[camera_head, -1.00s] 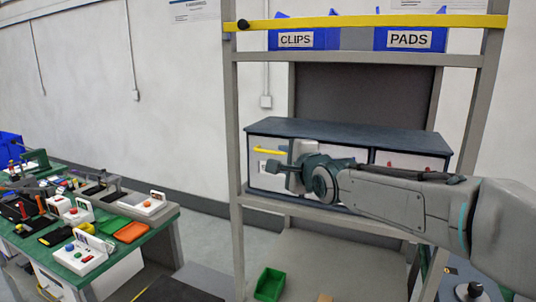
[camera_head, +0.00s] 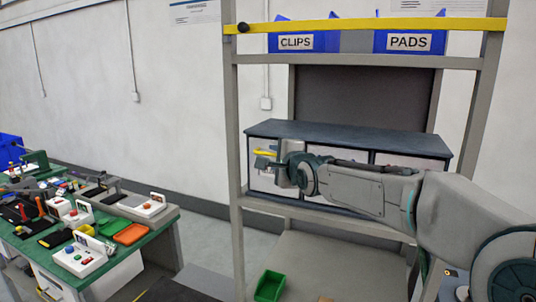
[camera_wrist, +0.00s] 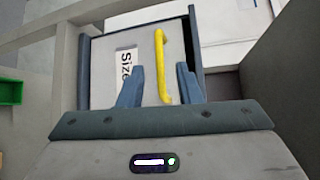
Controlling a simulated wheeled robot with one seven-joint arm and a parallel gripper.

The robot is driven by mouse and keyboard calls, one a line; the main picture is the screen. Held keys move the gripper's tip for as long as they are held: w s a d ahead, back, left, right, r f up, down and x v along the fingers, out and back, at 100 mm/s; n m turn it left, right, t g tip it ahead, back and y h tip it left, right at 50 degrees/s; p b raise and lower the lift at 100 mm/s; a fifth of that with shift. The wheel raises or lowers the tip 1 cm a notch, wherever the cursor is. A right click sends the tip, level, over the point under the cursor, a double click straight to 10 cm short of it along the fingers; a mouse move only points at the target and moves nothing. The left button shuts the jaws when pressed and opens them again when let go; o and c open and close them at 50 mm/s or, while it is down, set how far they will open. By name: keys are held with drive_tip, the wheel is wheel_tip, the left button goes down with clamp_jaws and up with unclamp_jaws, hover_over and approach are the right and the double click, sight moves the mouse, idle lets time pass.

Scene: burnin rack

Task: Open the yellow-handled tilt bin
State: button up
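The tilt bin (camera_wrist: 103,72) is the left one in a dark-topped cabinet on the rack shelf. Its pale front carries a "Size" label and a yellow handle (camera_wrist: 161,66), and it looks closed. In the head view the yellow handle (camera_head: 264,153) shows just at my gripper (camera_head: 272,159). In the wrist view my gripper (camera_wrist: 160,84) is open, with one blue-grey finger on each side of the handle's lower part. No contact with the handle is visible. In the head view my gripper and arm hide part of the bin fronts.
The cabinet's dark top (camera_head: 350,137) lies above the bins. A rack post (camera_head: 235,180) stands just left. Blue CLIPS (camera_head: 297,42) and PADS (camera_head: 408,42) bins sit on the upper shelf behind a yellow bar (camera_head: 370,21). A green bin (camera_head: 269,286) is below.

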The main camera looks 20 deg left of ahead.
sight(269, 154)
drive_tip(key=shift+p+x, duration=0.75)
drive_tip(key=shift+x, duration=1.85)
clamp_jaws()
